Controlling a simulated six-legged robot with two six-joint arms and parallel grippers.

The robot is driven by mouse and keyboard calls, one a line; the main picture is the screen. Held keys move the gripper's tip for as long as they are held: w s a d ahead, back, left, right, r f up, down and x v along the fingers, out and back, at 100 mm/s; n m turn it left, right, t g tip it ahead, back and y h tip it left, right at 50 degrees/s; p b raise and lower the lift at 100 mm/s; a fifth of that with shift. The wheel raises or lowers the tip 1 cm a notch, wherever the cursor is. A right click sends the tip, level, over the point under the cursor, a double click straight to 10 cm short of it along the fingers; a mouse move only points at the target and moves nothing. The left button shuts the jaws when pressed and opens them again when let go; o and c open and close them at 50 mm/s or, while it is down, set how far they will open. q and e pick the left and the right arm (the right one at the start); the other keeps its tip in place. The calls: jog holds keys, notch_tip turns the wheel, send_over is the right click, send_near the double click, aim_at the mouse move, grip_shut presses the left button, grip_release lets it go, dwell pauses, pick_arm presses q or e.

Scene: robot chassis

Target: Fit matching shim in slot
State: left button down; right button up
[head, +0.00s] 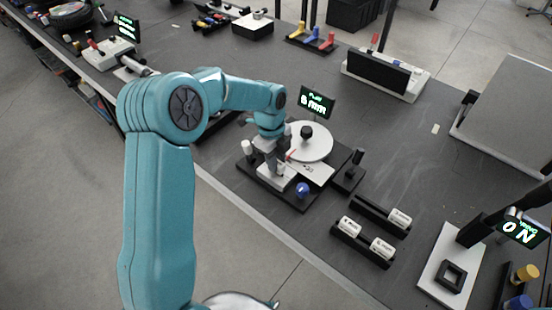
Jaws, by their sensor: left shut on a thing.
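My left gripper (275,164) is lowered over the near left part of a black-based fixture (303,205) with a white round disc (312,143). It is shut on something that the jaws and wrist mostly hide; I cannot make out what. A slot cannot be seen under the gripper. White labelled blocks, which look like the shims, lie in two black racks to the right: one (349,225) and another (382,247) in the front rack, and one (400,218) at the right end of the back rack. My right gripper is not in view.
A lit display (317,103) stands behind the disc; its text is hard to read. A blue ball knob (302,189) is at the fixture's front. A black post (352,168) stands to its right. A white plate with a black square frame (453,277) lies at lower right.

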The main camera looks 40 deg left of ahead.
pick_arm(q)
jog(key=c, duration=0.8)
grip_release()
jog(key=shift+c, duration=0.2)
notch_tip(320, 180, up, 16)
jog(key=a, duration=0.2)
